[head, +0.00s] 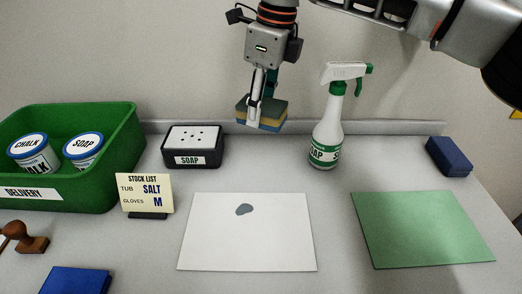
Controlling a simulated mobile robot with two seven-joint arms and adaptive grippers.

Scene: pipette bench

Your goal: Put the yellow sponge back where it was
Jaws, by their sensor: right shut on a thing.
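The yellow sponge (259,117), with a green upper layer and a bluish lower edge, hangs in the air near the back of the bench. My right gripper (258,96) points down from the top and is shut on it. The sponge is between the soap dish (194,160) on the left and the spray bottle (326,135) on the right in the picture. The dish is dark, labelled SOAP, with a white holed top, and nothing lies on it. My left gripper is out of view.
A white sheet (246,248) with a grey spot (244,209) and a green mat (420,232) lie in front. A dark blue block (449,156) is at right. A stock-list card (146,190) and green delivery crate (125,165) with tubs stand left. A stamp (25,240) and blue item (75,281) are front left.

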